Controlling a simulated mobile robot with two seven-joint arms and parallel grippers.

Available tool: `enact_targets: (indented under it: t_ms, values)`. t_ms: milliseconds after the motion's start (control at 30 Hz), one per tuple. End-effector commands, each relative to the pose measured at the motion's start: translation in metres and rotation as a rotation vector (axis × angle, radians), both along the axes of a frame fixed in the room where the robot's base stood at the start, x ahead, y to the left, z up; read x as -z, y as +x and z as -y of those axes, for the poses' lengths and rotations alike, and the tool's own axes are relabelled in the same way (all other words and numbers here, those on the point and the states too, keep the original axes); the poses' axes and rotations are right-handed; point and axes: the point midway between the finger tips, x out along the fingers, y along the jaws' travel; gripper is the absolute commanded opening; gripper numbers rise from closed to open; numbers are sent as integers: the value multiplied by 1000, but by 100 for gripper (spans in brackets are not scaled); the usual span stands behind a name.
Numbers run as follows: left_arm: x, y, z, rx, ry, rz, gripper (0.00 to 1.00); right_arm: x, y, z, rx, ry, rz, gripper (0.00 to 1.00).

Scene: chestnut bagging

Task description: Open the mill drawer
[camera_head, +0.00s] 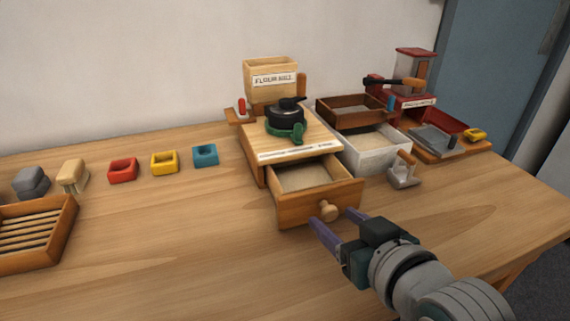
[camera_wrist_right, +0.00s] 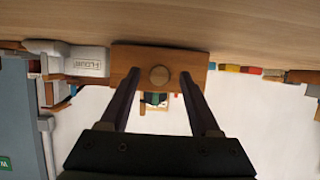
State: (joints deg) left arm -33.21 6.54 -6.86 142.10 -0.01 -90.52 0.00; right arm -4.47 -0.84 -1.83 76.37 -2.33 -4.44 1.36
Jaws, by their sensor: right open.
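The wooden mill (camera_head: 290,138) stands on the table with a black and green crank part on top. Its drawer (camera_head: 312,204) sticks out of the front, open, with a pale beige fill visible inside. The round wooden knob (camera_head: 328,210) is on the drawer front. My right gripper (camera_head: 335,220) is open just in front of the drawer, at the knob. In the right wrist view, the knob (camera_wrist_right: 159,76) shows between the two fingertips, with a gap on each side. My left gripper is not in view.
A white bin (camera_head: 375,158) and a small scoop (camera_head: 404,172) stand right of the mill. A red machine (camera_head: 412,80) is behind them. Red (camera_head: 122,170), yellow (camera_head: 164,162) and blue (camera_head: 205,155) blocks lie left. A slatted wooden tray (camera_head: 35,262) is at far left. The front table is clear.

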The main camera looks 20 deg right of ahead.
Motion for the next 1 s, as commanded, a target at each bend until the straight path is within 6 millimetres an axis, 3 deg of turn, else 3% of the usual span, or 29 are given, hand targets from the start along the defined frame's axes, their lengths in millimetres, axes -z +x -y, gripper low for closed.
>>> enact_targets:
  t_ms: [167, 400, 600, 1000]
  values:
    - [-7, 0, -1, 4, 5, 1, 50, -7, -13, 1, 0, 0, -1, 63]
    - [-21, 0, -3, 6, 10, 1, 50, -25, -58, 2, 0, -1, -3, 63]
    - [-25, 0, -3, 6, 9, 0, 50, -35, -85, 3, 0, -1, -3, 63]
    - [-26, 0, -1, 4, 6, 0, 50, -38, -92, 3, 0, 0, 0, 63]
